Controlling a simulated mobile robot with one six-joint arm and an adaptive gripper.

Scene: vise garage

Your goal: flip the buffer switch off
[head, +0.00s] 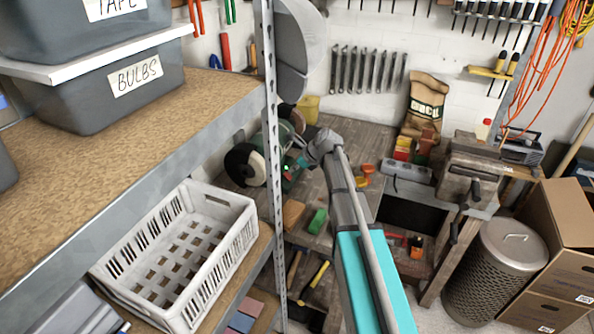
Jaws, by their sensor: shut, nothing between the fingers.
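The buffer (244,165) is a green bench machine with a round white and black wheel at its left, standing on the wooden workbench behind the metal shelf post. A small red spot (287,168) shows on its front, perhaps the switch; it is too small to tell its position. My arm reaches from the lower middle to the bench. My gripper (296,166) is at the buffer's front right, close to the red spot. Its fingers look closed with nothing held, and I cannot tell whether they touch the buffer. The shelf post hides part of the buffer.
A shelf with a white crate (236,240) and grey bins (98,92) stands at the left; its metal post (271,120) is close to my gripper. A metal bin (497,272) stands right.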

